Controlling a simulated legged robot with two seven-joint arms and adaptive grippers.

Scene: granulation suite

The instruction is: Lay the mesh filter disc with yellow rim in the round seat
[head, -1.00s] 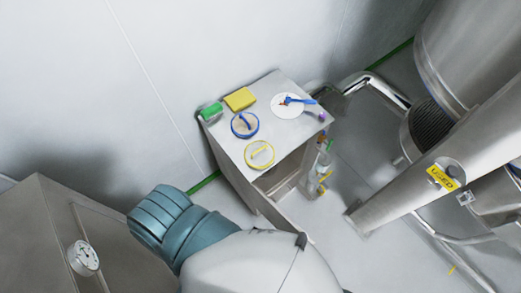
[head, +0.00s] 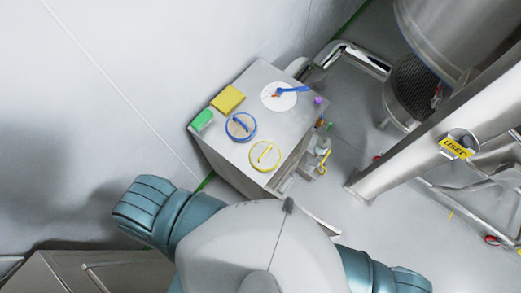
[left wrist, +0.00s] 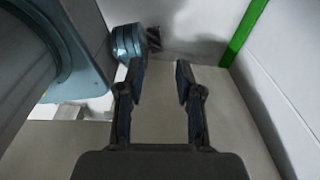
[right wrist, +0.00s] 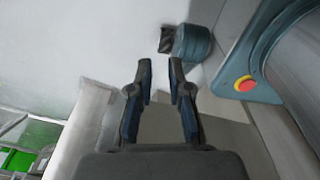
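The mesh filter disc with yellow rim (head: 265,155) lies on the near right part of a steel cabinet top (head: 262,128) in the head view. A yellow handle bar crosses it. A similar disc with a blue rim (head: 241,127) lies beside it, up and to the left. I cannot make out the round seat for certain. My left gripper (left wrist: 160,68) is open and empty in the left wrist view, above bare floor. My right gripper (right wrist: 158,66) is open and empty in the right wrist view. Neither gripper shows in the head view, and both are away from the discs.
A wall stands behind. Steel pipes and vessels (head: 432,140) stand right, one tagged yellow (head: 457,148).

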